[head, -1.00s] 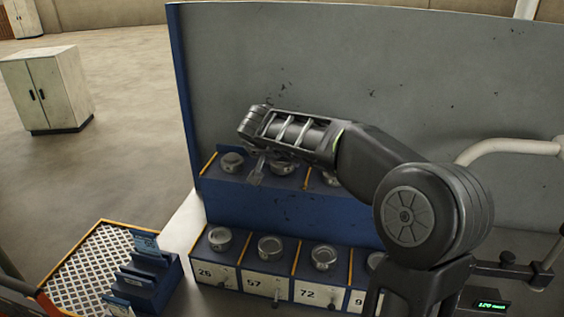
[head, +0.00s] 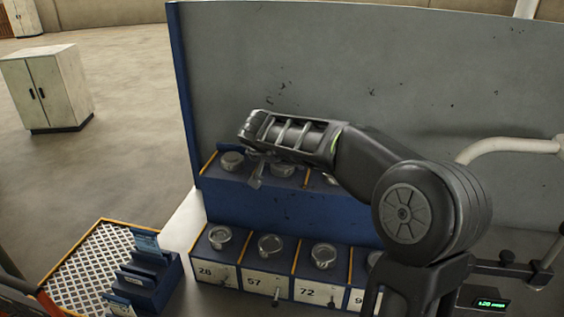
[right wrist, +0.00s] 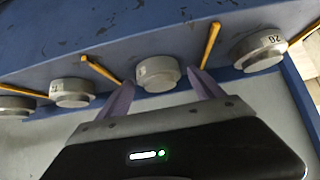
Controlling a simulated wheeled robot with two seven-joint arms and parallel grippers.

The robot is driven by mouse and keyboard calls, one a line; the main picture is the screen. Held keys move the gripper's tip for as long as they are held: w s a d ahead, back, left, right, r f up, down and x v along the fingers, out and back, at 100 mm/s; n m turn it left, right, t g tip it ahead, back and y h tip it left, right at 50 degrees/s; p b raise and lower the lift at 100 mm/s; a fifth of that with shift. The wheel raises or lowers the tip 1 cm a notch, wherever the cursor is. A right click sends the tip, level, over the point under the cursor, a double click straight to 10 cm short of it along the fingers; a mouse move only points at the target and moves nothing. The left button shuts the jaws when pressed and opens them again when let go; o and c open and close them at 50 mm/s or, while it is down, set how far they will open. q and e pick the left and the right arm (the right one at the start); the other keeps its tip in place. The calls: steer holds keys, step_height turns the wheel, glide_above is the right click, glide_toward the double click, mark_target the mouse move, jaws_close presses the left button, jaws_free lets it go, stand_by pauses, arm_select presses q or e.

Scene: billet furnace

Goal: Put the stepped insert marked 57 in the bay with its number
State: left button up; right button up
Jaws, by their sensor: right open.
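Several round grey stepped inserts stand in the upper row of the blue rack. In the head view, one (head: 232,161) is left of my right gripper (head: 258,172) and another (head: 282,170) is partly behind it. In the right wrist view, my open right gripper (right wrist: 162,92) has its fingers on either side of a grey insert (right wrist: 158,73), whose number I cannot read; contact is unclear. The insert to its right (right wrist: 262,50) bears an upside-down number; the one to its left (right wrist: 72,93) has an unclear mark. The bay labelled 57 (head: 262,283) is in the lower row.
Bays labelled 28 (head: 214,273) and 72 (head: 318,292) flank bay 57; round grey pieces show on top of the bays. Yellow dividers (right wrist: 212,45) separate the upper places. A tall grey panel (head: 330,70) stands behind. A mesh tray (head: 88,268) lies at lower left.

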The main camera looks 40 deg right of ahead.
steer(key=shift+r, duration=0.15)
steer(key=v, duration=1.2)
steer(key=shift+b, duration=0.35)
